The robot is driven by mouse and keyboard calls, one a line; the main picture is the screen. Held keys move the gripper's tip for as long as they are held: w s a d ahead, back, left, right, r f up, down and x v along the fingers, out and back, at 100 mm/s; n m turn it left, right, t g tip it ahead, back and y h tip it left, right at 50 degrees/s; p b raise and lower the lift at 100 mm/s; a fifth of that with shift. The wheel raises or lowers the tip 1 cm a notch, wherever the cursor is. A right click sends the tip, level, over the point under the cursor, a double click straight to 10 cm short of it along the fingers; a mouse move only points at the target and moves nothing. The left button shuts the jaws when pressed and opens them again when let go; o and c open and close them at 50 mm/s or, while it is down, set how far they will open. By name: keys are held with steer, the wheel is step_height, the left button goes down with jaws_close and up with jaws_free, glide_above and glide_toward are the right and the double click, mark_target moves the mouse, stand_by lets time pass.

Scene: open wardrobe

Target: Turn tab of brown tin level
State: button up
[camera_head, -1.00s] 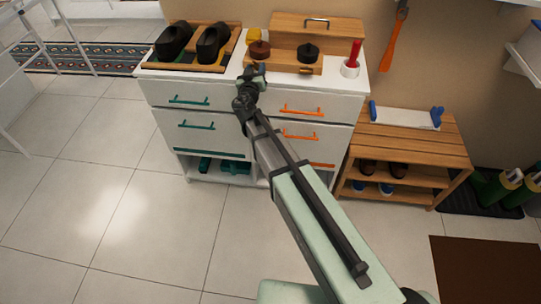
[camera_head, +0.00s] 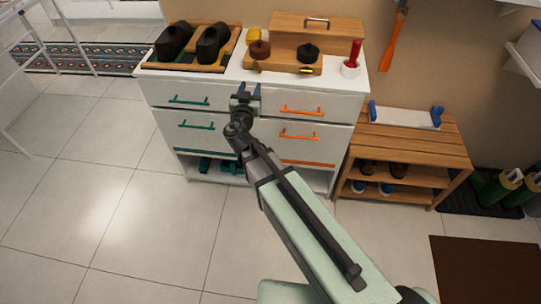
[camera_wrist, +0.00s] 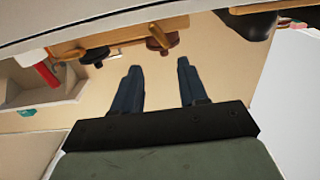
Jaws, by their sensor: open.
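The brown tin (camera_head: 260,49) stands on the left part of a wooden tray on top of the white dresser. A small yellowish tab (camera_head: 254,65) shows below its front and looks tilted, but it is too small to judge well. In the wrist view, which looks turned over, the brown tin (camera_wrist: 164,40) shows beyond the fingers. My gripper (camera_head: 244,90) is open and empty, in front of the dresser and below the tray in the picture. Its two dark blue fingers (camera_wrist: 160,66) are spread apart in the wrist view, touching nothing that I can see.
A black tin (camera_head: 308,51) with a roughly level yellow tab (camera_head: 306,70) stands to the right. A white holder (camera_head: 350,69) with a red handle is near the right edge. Black shoes (camera_head: 212,43) fill a wooden tray at left. Drawer handles (camera_head: 300,110) stick out below.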

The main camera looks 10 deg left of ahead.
steer(key=s+d+f+n+g+h, duration=0.2)
steer(key=s+d+f+n+g, duration=0.2)
steer(key=f, duration=0.5)
steer(key=s+d+f+n+g+h, duration=0.2)
steer(key=s+d+f+n+g, duration=0.2)
steer(key=s+f+g, duration=0.2)
steer(key=shift+s+d+f+g, duration=0.3)
steer(key=shift+s+f, duration=0.85)
steer(key=shift+f, duration=0.75)
